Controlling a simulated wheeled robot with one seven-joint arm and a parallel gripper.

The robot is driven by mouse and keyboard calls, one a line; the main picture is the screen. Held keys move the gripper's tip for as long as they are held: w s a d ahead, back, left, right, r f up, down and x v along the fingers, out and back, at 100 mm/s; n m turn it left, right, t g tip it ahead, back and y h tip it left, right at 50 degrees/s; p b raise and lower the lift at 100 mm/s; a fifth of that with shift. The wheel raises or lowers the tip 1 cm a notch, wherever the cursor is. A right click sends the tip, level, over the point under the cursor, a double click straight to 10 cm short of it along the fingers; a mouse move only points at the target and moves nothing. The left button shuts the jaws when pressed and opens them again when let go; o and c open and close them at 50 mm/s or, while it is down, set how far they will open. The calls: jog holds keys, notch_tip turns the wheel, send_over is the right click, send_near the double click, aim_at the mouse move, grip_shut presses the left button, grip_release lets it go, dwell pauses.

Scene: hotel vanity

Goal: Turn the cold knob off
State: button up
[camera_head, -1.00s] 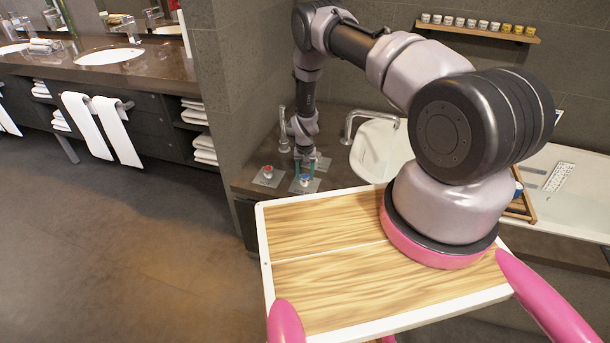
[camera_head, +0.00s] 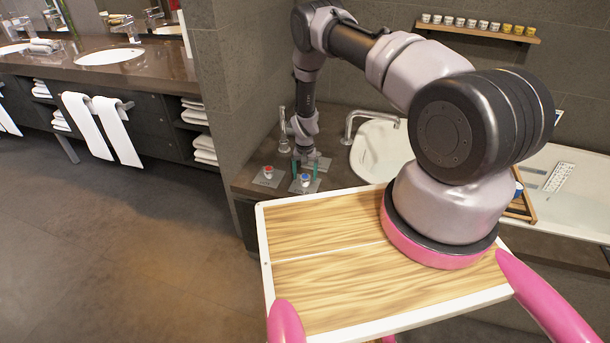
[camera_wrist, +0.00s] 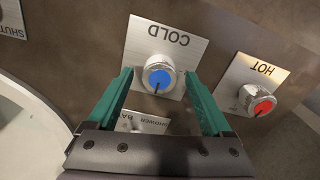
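The cold knob has a blue cap with a black mark and a silver body, on a metal plate labelled COLD (camera_wrist: 180,38). In the wrist view the cold knob (camera_wrist: 158,77) lies between my two green fingertips, with a gap on each side. The black mark points down toward my palm. My gripper (camera_wrist: 159,76) is open and empty. In the head view my gripper (camera_head: 305,169) is just behind the cold knob (camera_head: 305,178), low over the counter. The exact height of the fingertips relative to the knob is hard to tell.
The red-capped hot knob (camera_wrist: 258,101) sits on its own plate to the right in the wrist view. A partly covered plate (camera_wrist: 142,122) lies beneath my gripper.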

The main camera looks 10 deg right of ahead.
notch_tip(320, 180, up, 11)
dwell(0.6)
jog(key=shift+f, duration=0.1)
notch_tip(320, 180, up, 21)
jog(key=t+y, duration=0.1)
jog(key=t, duration=0.1)
send_over(305, 176)
jog(key=w, duration=0.2)
jog(key=s+d+r+t, duration=0.1)
jog(key=s+r, duration=0.2)
jog(key=r, duration=0.7)
jog(key=s+d+r, duration=0.1)
jog(key=s+r, duration=0.2)
jog(key=r, duration=0.6)
jog(key=s+d+r+t+y, duration=0.1)
jog(key=s+d+r+t, duration=0.1)
jog(key=s+r, duration=1.2)
jog(key=s+r+t, duration=0.1)
jog(key=s+r, duration=0.1)
jog(key=s, duration=0.6)
jog(key=s+d+r+t, duration=0.1)
jog(key=s+r, duration=0.2)
jog(key=s, duration=0.4)
jog(key=shift+s+d, duration=0.25)
jog(key=shift+s, duration=0.1)
